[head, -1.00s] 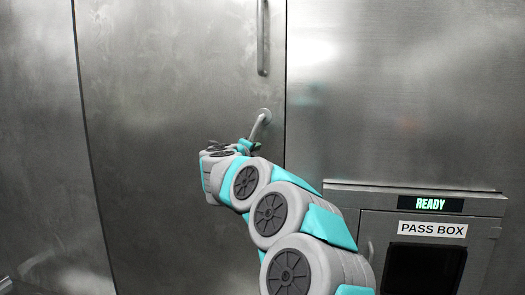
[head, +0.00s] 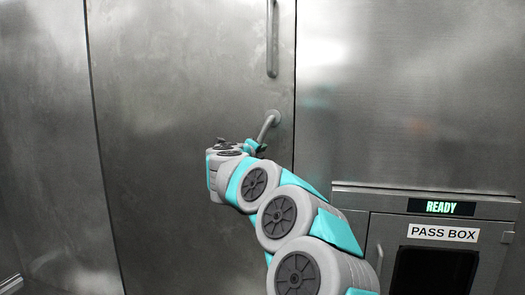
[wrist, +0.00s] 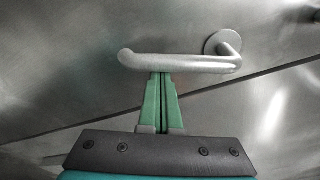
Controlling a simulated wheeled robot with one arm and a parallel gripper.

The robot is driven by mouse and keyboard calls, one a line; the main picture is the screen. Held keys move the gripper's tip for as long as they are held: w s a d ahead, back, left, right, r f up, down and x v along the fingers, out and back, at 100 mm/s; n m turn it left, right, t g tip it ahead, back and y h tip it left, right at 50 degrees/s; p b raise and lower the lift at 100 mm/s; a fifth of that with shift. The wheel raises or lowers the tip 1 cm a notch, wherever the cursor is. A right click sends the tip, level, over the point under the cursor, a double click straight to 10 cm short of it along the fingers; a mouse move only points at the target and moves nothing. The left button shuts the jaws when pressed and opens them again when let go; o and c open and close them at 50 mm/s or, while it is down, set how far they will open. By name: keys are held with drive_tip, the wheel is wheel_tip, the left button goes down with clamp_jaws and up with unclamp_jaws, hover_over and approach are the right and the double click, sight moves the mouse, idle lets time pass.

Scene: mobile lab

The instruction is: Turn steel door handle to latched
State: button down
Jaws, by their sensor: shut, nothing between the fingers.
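The steel door handle (head: 267,128) is a round lever on a grey metal door (head: 180,120). In the head view it slants down and to the left from its round rose. In the wrist view the lever (wrist: 180,62) runs across the upper middle, with its rose at the right. My gripper (head: 259,148) is at the lower, free end of the lever. In the wrist view its green fingers (wrist: 162,82) are together and empty, with their tips at the lever's edge. I cannot tell whether they touch it. My arm hides part of the door.
A vertical pull bar (head: 272,38) is on the door above the handle. The pass box (head: 443,205), with a lit READY sign, stands out from the wall at the lower right. The door left of my arm is bare.

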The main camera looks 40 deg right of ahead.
drive_tip(key=shift+w+a+m, duration=0.8)
drive_tip(key=shift+w+m, duration=0.05)
drive_tip(key=shift+m, duration=0.35)
drive_tip(key=m+t+y, duration=0.1)
drive_tip(key=m+y, duration=0.1)
drive_tip(key=m, duration=0.7)
approach(240, 126)
drive_tip(key=shift+s+d+f, duration=0.1)
drive_tip(key=shift+d, duration=0.85)
drive_tip(key=shift+d+f, duration=0.15)
drive_tip(key=shift+d, duration=0.8)
drive_tip(key=shift+p, duration=0.3)
